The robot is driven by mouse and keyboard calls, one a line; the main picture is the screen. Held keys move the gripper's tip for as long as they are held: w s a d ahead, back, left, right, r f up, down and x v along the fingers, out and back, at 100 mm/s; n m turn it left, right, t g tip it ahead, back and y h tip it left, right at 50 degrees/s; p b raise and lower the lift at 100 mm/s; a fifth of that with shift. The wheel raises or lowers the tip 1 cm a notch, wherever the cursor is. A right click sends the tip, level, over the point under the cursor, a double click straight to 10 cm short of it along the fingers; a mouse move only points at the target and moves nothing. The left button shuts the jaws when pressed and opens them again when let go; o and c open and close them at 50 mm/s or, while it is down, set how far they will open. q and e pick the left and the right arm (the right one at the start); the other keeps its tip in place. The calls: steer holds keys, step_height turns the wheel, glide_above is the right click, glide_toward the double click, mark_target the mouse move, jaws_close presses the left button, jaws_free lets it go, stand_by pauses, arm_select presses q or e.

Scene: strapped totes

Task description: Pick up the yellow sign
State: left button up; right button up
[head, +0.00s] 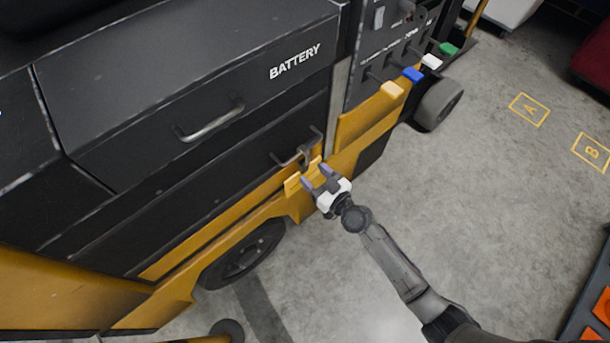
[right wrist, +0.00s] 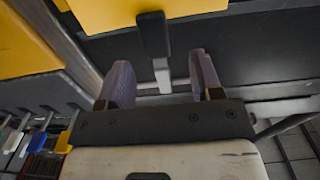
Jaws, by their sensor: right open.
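The yellow sign (head: 292,185) shows in the head view as a small yellow plate below a dark bracket on the side of the yellow-and-black vehicle. My right gripper (head: 316,177) is just in front of it and hides part of it. In the right wrist view, a yellow plate (right wrist: 110,14), which looks like the sign, is at the top edge, beyond my fingertips. The right gripper (right wrist: 160,62) is open, with nothing held between its fingers. A dark upright tab (right wrist: 153,35) overlaps the plate, in line with the gap between the fingers. My left gripper is not in view.
The bracket (head: 297,157) projects above the sign. A drawer handle (head: 210,122) is on the black panel marked BATTERY. Coloured levers, including a blue one (head: 413,75), stick out to the upper right. The concrete floor right of the vehicle is largely clear.

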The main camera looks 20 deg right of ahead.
mark_target(306, 166)
steer(key=x, duration=0.5)
steer(key=shift+d+b, duration=0.1)
steer(key=shift+b, duration=0.2)
jaws_close()
